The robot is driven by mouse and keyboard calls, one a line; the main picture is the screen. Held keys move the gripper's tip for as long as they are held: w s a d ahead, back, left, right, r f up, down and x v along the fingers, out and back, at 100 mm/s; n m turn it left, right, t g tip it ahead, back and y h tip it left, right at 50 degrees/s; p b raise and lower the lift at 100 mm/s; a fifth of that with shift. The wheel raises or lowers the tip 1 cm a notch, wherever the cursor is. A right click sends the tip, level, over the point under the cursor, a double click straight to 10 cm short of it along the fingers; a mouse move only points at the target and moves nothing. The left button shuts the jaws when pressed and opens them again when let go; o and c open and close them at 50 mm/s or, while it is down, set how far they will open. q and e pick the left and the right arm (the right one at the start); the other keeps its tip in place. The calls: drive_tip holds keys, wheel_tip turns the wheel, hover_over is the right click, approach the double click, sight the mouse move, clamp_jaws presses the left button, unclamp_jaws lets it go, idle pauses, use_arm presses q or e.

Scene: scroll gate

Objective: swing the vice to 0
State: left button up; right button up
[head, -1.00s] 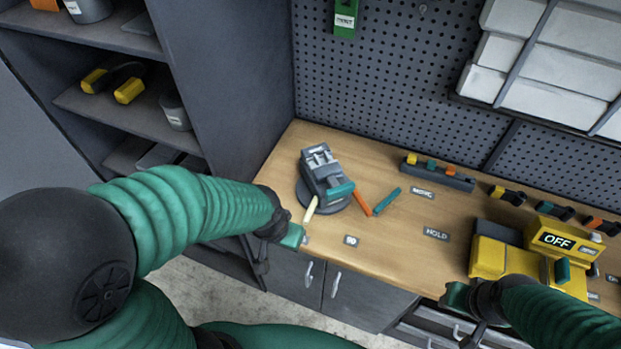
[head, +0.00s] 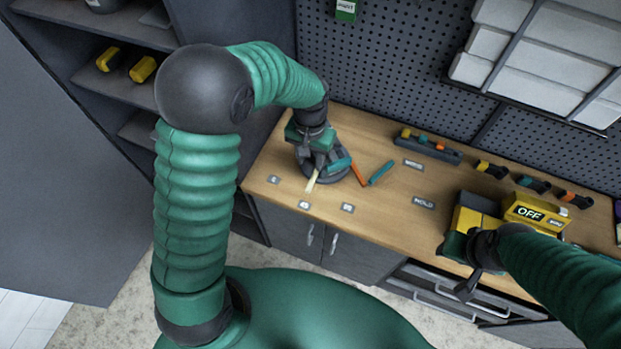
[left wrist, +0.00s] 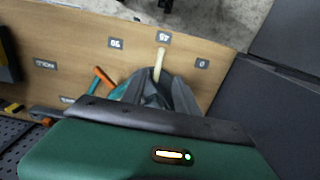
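The 0 label (head: 273,180) lies to the left and the 90 label (head: 347,208) to the right.
An orange and a teal tool (head: 381,173) lie right of the vice. The HOLD label (head: 424,202) and the yellow machine (head: 470,216) marked OFF are farther right. A small tool rack (head: 430,147) stands behind, before the pegboard. A shelf cabinet (head: 90,50) borders the left.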

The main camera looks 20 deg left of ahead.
sight(311, 183)
use_arm(q)
wheel_tip(311, 183, down, 12)
drive_tip(key=shift+w+r+p, duration=0.15)
drive_tip(key=shift+p, duration=0.85)
drive_tip(key=shift+f, duration=0.35)
clamp_jaws()
